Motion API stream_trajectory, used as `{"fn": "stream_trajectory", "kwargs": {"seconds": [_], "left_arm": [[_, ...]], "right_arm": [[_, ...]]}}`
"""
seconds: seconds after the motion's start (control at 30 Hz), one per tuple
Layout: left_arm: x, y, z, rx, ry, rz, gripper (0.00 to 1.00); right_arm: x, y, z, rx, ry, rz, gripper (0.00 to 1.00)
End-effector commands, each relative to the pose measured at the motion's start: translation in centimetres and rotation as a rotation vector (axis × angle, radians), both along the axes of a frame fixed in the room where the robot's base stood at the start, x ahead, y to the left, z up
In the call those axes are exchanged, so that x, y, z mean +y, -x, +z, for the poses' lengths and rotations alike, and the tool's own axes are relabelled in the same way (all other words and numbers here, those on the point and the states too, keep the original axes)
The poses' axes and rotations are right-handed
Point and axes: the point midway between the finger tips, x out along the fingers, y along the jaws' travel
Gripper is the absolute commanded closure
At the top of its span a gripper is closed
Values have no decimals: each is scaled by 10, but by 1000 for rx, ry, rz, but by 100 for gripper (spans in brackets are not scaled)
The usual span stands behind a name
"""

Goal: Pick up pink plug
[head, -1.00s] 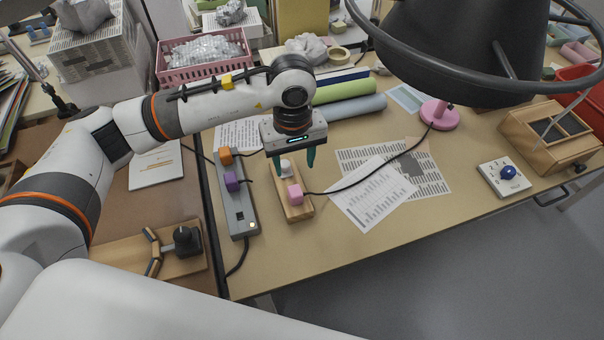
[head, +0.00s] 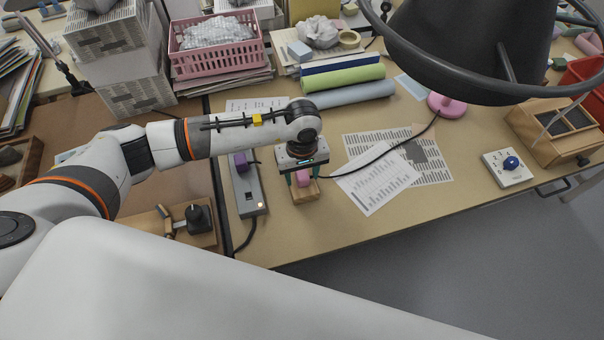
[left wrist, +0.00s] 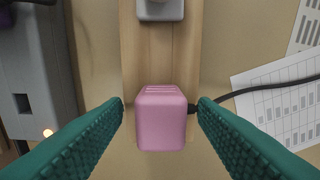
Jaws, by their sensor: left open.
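The pink plug (left wrist: 161,118) sits on a wooden block (left wrist: 190,60) in the left wrist view, with its black cord leaving to the right. In the head view the pink plug (head: 304,180) shows under my left gripper (head: 303,181). The green fingers of my left gripper (left wrist: 160,112) are open, one on each side of the plug, with small gaps to it. A grey-white plug (left wrist: 160,8) stands on the same block, partly out of the frame. My right gripper is not in view.
A grey power strip (head: 249,192) with a purple plug (head: 241,163) lies just left of the block. Printed sheets (head: 375,180) lie to the right, under the cord. A dark lamp shade (head: 470,50) hangs at the upper right.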

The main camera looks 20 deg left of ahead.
Motion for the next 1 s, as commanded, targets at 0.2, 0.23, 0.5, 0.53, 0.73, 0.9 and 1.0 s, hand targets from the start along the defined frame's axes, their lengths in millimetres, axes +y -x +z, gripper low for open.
{"fn": "stream_trajectory", "kwargs": {"seconds": [0.2, 0.23, 0.5, 0.53, 0.73, 0.9, 1.0], "left_arm": [[0, 0, -1, 0, 0, 0, 49], [0, 0, -1, 0, 0, 0, 54], [0, 0, -1, 0, 0, 0, 95], [0, 0, 0, -1, 0, 0, 95], [0, -1, 1, -1, 0, 0, 95], [-1, -2, 20, -6, 2, -2, 95], [0, -2, 40, -8, 2, -1, 95]], "right_arm": [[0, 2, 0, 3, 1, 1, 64], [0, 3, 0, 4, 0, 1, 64], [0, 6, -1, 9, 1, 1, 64], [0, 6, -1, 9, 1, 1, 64], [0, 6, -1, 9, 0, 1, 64], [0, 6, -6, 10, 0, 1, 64], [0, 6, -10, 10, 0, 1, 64]]}}
